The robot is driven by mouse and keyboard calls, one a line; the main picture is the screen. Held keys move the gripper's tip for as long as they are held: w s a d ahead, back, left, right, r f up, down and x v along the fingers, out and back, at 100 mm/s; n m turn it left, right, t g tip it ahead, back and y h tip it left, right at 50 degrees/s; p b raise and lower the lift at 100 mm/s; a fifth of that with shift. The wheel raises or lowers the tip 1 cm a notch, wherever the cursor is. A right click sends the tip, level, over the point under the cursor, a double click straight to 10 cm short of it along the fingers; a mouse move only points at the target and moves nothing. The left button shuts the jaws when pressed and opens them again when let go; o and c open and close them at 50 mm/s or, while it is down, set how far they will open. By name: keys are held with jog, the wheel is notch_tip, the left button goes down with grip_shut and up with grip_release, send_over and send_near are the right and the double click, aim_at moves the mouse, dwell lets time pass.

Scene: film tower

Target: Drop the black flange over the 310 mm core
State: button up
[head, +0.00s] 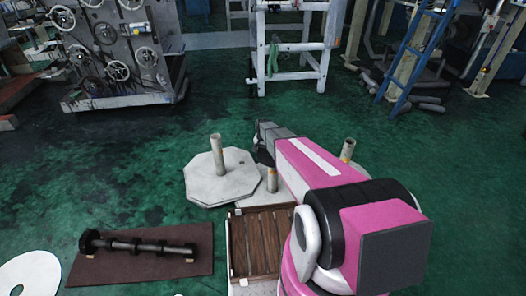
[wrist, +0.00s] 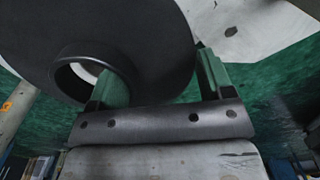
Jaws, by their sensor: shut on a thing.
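In the wrist view a large black flange (wrist: 150,45) with a raised round collar (wrist: 68,75) fills the upper left. My gripper (wrist: 160,72) is shut on it, with the left green finger showing through the collar's opening and the right finger at the flange's outer side. In the head view my gripper (head: 262,146) hangs above the floor plates; the flange is hard to make out there. Upright cores stand at the left (head: 217,155), middle (head: 271,180) and right (head: 347,150). I cannot tell which is 310 mm.
Pale octagonal plates (head: 205,187) lie under the cores. A slatted wooden pallet (head: 258,240) sits in front. A dark shaft with collars (head: 140,246) rests on a brown mat (head: 190,267). A white disc (head: 30,272) lies lower left.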

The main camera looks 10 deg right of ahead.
jog(key=shift+f, duration=0.65)
dwell(0.7)
jog(key=shift+r, duration=0.2)
jog(key=shift+r, duration=0.5)
jog(key=shift+f, duration=0.65)
dwell(1.2)
jog(key=o, duration=1)
jog(key=shift+f, duration=0.1)
notch_tip(320, 180, up, 11)
jog(key=shift+r, duration=0.1)
